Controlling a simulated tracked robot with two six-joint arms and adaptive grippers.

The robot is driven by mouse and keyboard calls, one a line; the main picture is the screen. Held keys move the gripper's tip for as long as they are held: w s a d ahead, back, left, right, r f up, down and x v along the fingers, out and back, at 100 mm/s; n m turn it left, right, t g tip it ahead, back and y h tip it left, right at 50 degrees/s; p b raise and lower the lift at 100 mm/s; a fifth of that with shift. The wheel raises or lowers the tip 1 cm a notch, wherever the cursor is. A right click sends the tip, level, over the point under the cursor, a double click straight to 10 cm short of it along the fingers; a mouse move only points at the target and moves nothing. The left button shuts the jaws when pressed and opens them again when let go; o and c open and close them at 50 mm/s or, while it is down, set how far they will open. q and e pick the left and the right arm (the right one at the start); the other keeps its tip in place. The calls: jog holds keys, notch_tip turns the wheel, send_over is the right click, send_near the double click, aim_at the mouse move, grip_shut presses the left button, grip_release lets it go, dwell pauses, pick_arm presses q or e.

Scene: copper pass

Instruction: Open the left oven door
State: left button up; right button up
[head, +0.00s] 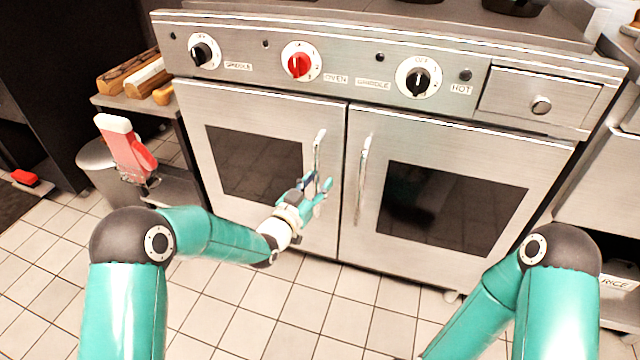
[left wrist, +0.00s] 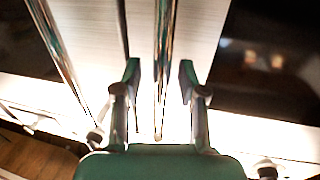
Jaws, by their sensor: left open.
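The left oven door (head: 235,110) is closed, with a dark window and an upright metal bar handle (head: 318,150) near its right edge. My left gripper (head: 318,184) is open at the lower part of this handle. In the left wrist view, the handle (left wrist: 164,45) stands between the two spread fingers of my left gripper (left wrist: 159,78); I see a gap on each side of it. My right arm comes in at the lower right of the head view, but its gripper is out of frame.
The closed right oven door (head: 450,140) has its own bar handle (head: 362,170), close to the right of my left gripper. A panel with knobs, one red (head: 299,65), runs above the doors. A shelf with wooden boards (head: 130,75) stands left. The tiled floor (head: 300,310) in front is clear.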

pick_arm(q)
grip_shut()
